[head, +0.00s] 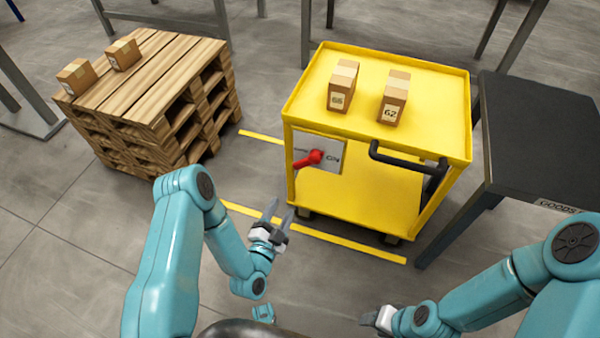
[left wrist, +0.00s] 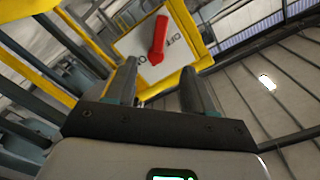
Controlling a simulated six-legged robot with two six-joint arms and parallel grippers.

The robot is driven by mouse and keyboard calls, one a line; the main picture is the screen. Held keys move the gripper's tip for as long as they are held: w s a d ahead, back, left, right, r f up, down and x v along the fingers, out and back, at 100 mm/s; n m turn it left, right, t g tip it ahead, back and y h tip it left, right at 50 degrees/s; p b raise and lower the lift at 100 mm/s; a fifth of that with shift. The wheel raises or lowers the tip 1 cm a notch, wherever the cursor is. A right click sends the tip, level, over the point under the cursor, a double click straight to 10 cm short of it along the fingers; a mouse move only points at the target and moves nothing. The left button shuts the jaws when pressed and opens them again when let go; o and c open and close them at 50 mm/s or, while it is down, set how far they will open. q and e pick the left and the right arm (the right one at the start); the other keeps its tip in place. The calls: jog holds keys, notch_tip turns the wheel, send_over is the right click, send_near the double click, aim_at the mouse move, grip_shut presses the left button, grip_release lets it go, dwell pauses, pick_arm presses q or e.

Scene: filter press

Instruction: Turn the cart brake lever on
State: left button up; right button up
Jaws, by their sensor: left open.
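The yellow cart (head: 385,189) stands ahead of me. A white plate (head: 331,166) on its front left carries the red brake lever (head: 308,160). The lever's handle points left, away from the lettering that reads like ON at the plate's right. In the left wrist view the lever (left wrist: 158,42) lies beyond the fingers, beside lettering that looks like OFF. My left gripper (head: 279,211) is open and empty, below and in front of the lever, apart from it. It also shows in the left wrist view (left wrist: 159,76). My right gripper (head: 377,319) is low near my body; its fingers are unclear.
A black handle (head: 402,160) sticks out of the cart's front right. Two cardboard boxes (head: 343,86) (head: 395,98) stand on its top. A dark table (head: 540,135) is close at right. A wooden pallet stack (head: 150,85) stands at left. Floor between pallets and cart is clear.

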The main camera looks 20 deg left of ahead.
aim_at(300, 166)
pick_arm(q)
jog(key=w+b, duration=0.2)
jog(key=w, duration=1.4)
jog(key=shift+w+d+b, duration=0.1)
jog(key=shift+d+b, duration=0.1)
jog(key=shift+b, duration=0.2)
grip_shut()
